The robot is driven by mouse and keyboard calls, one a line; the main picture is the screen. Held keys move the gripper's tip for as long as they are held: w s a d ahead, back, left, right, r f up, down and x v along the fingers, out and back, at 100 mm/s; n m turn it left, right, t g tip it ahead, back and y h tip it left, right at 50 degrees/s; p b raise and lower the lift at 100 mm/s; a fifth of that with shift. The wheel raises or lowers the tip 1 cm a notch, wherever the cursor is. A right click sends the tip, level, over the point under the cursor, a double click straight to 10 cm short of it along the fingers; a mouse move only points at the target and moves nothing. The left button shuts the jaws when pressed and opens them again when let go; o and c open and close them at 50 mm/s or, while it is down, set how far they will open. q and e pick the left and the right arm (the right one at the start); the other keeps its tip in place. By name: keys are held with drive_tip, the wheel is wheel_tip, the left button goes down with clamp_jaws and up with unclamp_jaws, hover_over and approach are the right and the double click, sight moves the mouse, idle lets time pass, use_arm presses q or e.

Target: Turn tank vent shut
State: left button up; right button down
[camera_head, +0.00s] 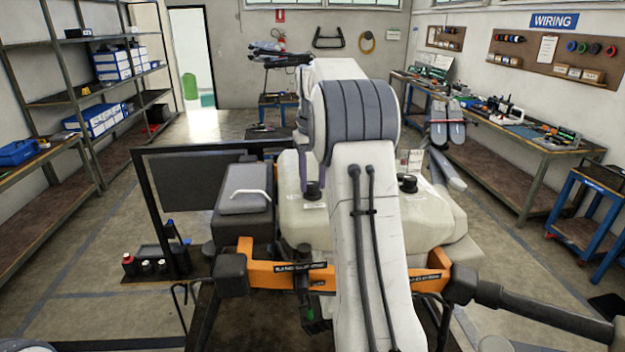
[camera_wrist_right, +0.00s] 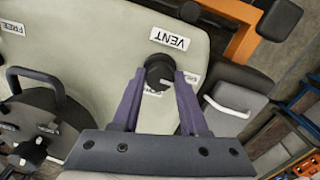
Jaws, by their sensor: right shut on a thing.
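The pale tank (camera_head: 435,215) sits on the spray drone, partly hidden behind my right arm. Its black vent knob (camera_head: 312,192) stands on the tank's top left in the head view. In the right wrist view the vent knob (camera_wrist_right: 157,68) is beside a white VENT label (camera_wrist_right: 170,38). My right gripper (camera_wrist_right: 160,80) has its purple fingers on either side of the knob and is shut on it. A small white label next to the knob is partly covered by a finger. The knob's exact turn angle cannot be told. My left gripper is not in view.
A second black cap (camera_head: 407,183) stands on the tank's right. A large dark lid with a handle (camera_wrist_right: 35,115) is near the fingers at left. A grey box with a white handle (camera_head: 245,200) sits left of the tank. Orange frame bars (camera_head: 290,274) run in front.

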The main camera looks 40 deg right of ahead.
sight(313, 183)
drive_tip(key=shift+c, duration=2.2)
unclamp_jaws()
drive_tip(key=shift+r, duration=0.1)
drive_tip(key=shift+r, duration=0.3)
wheel_tip(313, 183, up, 10)
drive_tip(key=shift+f, duration=0.15)
